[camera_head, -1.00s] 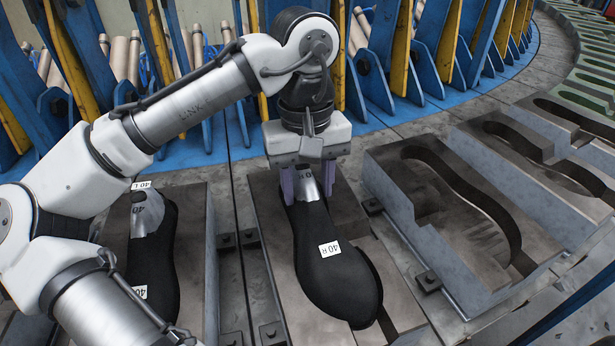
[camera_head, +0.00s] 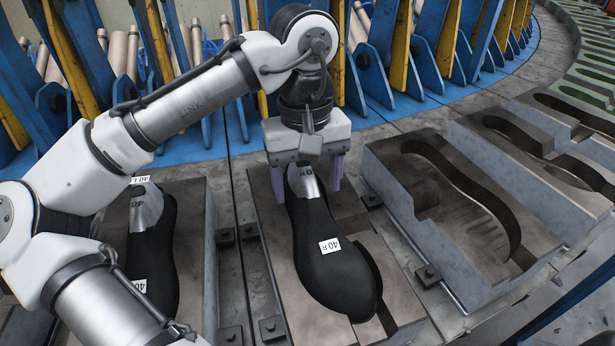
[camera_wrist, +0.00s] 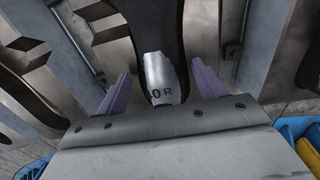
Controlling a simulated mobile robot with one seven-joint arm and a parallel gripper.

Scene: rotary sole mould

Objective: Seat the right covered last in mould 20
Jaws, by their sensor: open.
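The right covered last (camera_head: 330,259), black with a white "40 R" label and a grey heel end, lies in the middle mould (camera_head: 263,202) in the head view. A dark gap of the cavity shows along its toe at the right. My gripper (camera_head: 306,182) is open around the grey heel end, with one purple finger on each side. In the wrist view the grey end marked "R" (camera_wrist: 161,78) sits between the two spread fingers, apart from both. My gripper (camera_wrist: 166,82) holds nothing. How deep the last sits is hidden.
A left covered last (camera_head: 152,245) lies in the mould to the left, partly behind my arm. An empty mould (camera_head: 455,205) stands to the right, with more moulds beyond. Blue and yellow upright brackets (camera_head: 375,65) line the back.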

